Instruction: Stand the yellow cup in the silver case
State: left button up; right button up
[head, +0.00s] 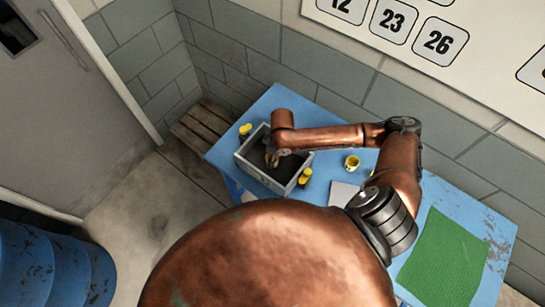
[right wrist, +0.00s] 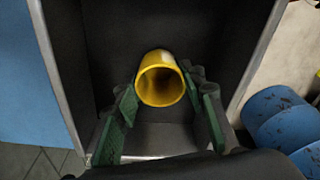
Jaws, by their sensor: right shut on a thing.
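The silver case (head: 249,166) is an open box with a grey rim and a dark inside, on the blue table. My right gripper (head: 271,158) reaches down into it. In the right wrist view my right gripper (right wrist: 162,98) has its green finger pads on both sides of the yellow cup (right wrist: 158,57) and is shut on it. The cup's open mouth faces the camera, and the dark case walls (right wrist: 60,70) surround it. Whether its base touches the case floor is hard to tell. In the head view the cup is mostly hidden. My left gripper is not in view.
Yellow items stand beside the case, at its back left (head: 245,129) and front right (head: 305,177). Another yellow container (head: 352,162) stands further right. A pale square (head: 343,193) and a green mat (head: 442,258) lie on the blue table (head: 283,97). Blue drums (head: 50,265) stand lower left.

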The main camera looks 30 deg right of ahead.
jog(key=o, duration=1.1)
jog(key=shift+o, duration=0.2)
notch_tip(320, 180, up, 12)
jog(key=s+d, duration=0.1)
jog(key=shift+p, duration=0.3)
